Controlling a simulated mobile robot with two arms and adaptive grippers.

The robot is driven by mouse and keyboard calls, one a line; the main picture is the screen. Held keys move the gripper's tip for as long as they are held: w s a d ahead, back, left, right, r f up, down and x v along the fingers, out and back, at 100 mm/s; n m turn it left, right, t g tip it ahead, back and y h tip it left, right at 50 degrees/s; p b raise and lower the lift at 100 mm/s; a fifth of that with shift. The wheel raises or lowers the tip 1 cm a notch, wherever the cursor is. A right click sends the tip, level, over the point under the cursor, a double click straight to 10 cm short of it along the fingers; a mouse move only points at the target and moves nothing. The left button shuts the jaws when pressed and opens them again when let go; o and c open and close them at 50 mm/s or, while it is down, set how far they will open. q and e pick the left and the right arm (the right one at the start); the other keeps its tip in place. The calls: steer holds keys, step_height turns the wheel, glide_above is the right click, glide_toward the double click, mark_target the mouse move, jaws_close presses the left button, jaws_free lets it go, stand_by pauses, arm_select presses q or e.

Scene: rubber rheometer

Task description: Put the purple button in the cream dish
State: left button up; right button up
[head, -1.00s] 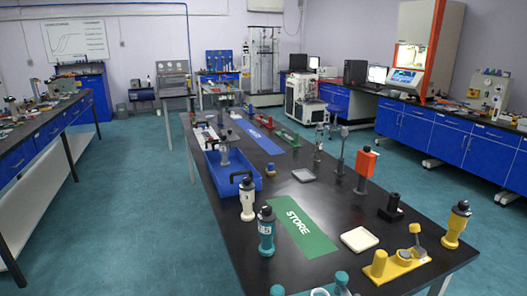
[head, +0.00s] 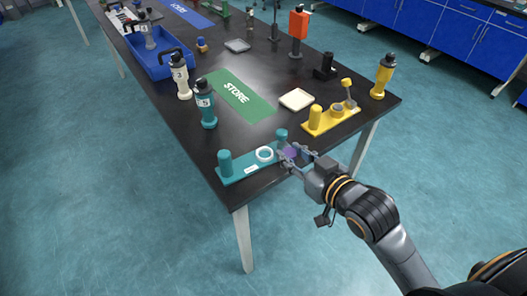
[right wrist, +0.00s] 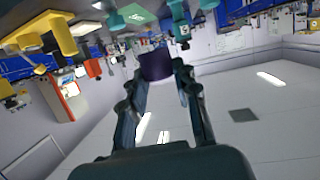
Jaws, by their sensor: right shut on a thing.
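The purple button (head: 291,153) is between the fingertips of my right gripper (head: 293,155), above the near right end of the teal stand. It shows as a dark purple piece between the two fingers in the right wrist view (right wrist: 156,65). My right gripper is shut on it; the fingers partly cover it. I cannot tell whether the button touches the stand. The cream dish (head: 297,99) is a shallow square dish lying on the black table, beyond my right gripper, beside the green STORE mat. Its inside looks empty. My left gripper is not in view.
The teal stand (head: 238,174) with posts and a ring lies at the table's near edge. A yellow stand (head: 320,125) is right of the dish. A yellow bottle (head: 383,76), teal bottle (head: 206,104) and white bottle (head: 181,77) stand upright. The green mat (head: 240,103) is bare.

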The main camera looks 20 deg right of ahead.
steer(key=shift+s+d+r+n+y, duration=0.1)
steer(key=shift+n+y, duration=0.4)
steer(key=shift+y, duration=0.1)
glide_above(268, 158)
steer(key=f, duration=0.8)
steer(key=shift+s+d+f, duration=0.15)
steer(key=shift+s+d, duration=0.05)
steer(key=shift+s, duration=0.05)
steer(key=f, duration=0.1)
steer(key=w+f+p, duration=0.1)
steer(key=f, duration=0.1)
steer(key=shift+w+a+f, duration=0.1)
steer(key=shift+w+f, duration=0.05)
steer(key=shift+f, duration=0.5)
steer(key=shift+f, duration=0.1)
